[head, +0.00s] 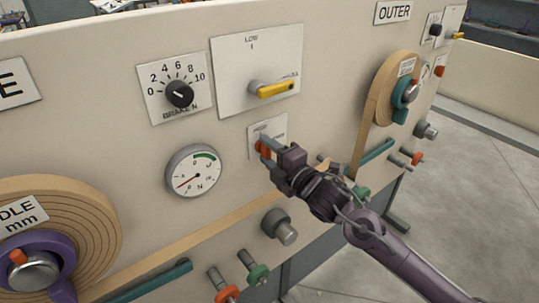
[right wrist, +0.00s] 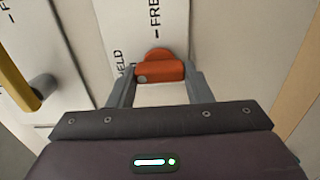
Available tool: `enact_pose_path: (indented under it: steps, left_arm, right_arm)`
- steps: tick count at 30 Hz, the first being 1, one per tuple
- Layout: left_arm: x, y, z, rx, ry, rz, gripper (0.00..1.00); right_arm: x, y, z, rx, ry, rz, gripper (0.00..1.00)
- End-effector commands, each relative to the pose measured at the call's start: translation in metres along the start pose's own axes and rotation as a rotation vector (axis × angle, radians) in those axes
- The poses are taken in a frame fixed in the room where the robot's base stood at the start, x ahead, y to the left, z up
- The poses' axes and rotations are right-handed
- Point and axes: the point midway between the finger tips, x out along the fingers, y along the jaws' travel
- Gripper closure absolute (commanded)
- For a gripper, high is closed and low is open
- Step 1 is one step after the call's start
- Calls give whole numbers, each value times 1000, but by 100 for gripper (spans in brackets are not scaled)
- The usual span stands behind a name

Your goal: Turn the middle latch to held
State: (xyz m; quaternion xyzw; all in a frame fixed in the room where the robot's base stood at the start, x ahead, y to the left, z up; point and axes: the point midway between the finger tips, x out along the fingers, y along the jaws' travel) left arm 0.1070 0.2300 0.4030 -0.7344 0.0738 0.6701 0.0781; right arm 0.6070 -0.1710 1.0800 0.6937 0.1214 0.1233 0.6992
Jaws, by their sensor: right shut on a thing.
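The middle latch, a small orange piece (head: 263,150) on a white label plate (head: 282,131), is on the panel below the yellow lever. In the right wrist view the latch (right wrist: 160,70) shows as an orange bar with a rounded back. The plate there reads "FREE" and, partly cut off, "ELD". My right gripper (head: 266,145) reaches it from the lower right. In the wrist view my right gripper (right wrist: 160,80) has a finger on each side of the latch and is shut on it. I cannot tell which mark the latch points at. My left gripper is out of view.
The yellow lever (head: 275,90) is just above, and the round gauge (head: 194,171) is to the left. The brake knob (head: 180,94) is at upper left. A tan strip runs below, between the large left roll (head: 95,225) and the outer roll (head: 383,95). Pegs (head: 286,232) jut out lower down.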

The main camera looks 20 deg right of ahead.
Motion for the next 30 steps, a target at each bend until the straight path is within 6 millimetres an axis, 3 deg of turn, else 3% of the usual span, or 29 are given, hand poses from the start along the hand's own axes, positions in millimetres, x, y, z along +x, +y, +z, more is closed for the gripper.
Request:
enact_pose_path:
  steps: [11, 12, 17, 26, 30]
  left_arm:
    - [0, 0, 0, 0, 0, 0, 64]
    - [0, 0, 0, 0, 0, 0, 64]
    - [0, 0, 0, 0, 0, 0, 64]
    - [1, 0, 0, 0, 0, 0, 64]
    - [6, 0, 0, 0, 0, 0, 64]
  right_arm:
    - [0, -2, -1, -10, 3, -5, 77]
    - [0, -2, -1, -10, 3, -5, 52]
    - [0, -1, 0, -9, 2, -4, 33]
    - [-2, -1, 0, -8, 1, -2, 33]
    - [-16, -4, 0, -8, 0, -4, 33]
